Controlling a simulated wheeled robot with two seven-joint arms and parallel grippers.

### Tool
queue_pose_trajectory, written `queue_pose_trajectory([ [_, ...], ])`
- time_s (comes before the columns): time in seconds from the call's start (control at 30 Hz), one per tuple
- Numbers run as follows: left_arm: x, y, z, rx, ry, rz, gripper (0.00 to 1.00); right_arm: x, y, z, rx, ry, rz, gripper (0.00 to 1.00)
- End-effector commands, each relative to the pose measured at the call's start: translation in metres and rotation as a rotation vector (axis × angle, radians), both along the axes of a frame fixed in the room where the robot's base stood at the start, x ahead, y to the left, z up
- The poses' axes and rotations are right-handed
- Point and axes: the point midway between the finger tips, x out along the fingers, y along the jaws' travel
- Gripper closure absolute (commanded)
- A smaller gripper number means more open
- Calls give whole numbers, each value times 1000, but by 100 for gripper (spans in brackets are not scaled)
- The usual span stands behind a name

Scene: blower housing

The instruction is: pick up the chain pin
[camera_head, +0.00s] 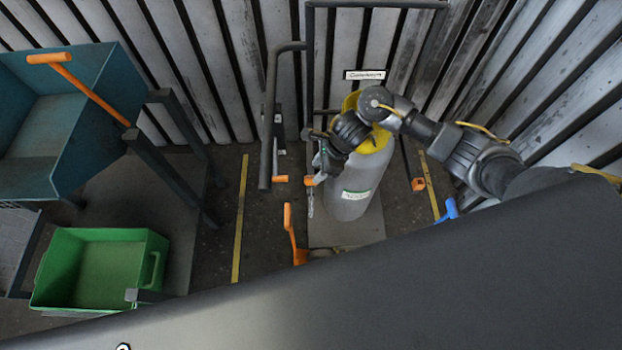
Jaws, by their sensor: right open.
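My right arm reaches in from the right, in front of the grey gas cylinder (352,188) with the yellow top. My right gripper (318,158) is at the cylinder's left side, open and pointing left and down. A short length of chain (311,202) hangs just below it. A small orange piece (309,180) sits at the top of this chain, close to the fingers; it may be the chain pin, but it is too small to tell. I cannot tell whether the fingers touch it. My left gripper is not in view.
A dark pipe frame (270,115) stands behind the cylinder against the corrugated wall. An orange lever (290,232) stands in front. A green bin (155,260) and a teal hopper (30,175) are at left. Yellow floor lines flank the cylinder.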

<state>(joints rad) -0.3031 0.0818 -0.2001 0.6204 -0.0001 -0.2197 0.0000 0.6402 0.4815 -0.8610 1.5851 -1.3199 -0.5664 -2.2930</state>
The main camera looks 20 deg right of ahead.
Motion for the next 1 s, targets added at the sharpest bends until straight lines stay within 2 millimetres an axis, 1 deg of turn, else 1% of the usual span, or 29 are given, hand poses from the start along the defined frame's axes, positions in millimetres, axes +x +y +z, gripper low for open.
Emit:
queue_pose_trajectory([
  [0.03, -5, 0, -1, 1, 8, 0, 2, 1, 2, -7, 1, 2, -3, 58],
  [0.13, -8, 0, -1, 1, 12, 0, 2, 1, 5, -15, 0, 1, -4, 58],
  [0.37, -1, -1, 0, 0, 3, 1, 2, 1, 7, -21, 1, 1, -6, 58],
  [0.57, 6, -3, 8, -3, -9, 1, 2, 2, 20, -46, 0, 6, -8, 58],
  [0.6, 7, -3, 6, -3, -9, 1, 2, 3, 22, -52, 2, 3, -9, 58],
  [0.7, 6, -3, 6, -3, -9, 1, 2, 5, 25, -61, 0, 2, -10, 58],
  [0.8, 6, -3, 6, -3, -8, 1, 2, 5, 27, -65, 0, 0, -8, 58],
  [1.0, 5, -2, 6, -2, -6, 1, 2, 6, 26, -65, 1, -1, -8, 58],
])
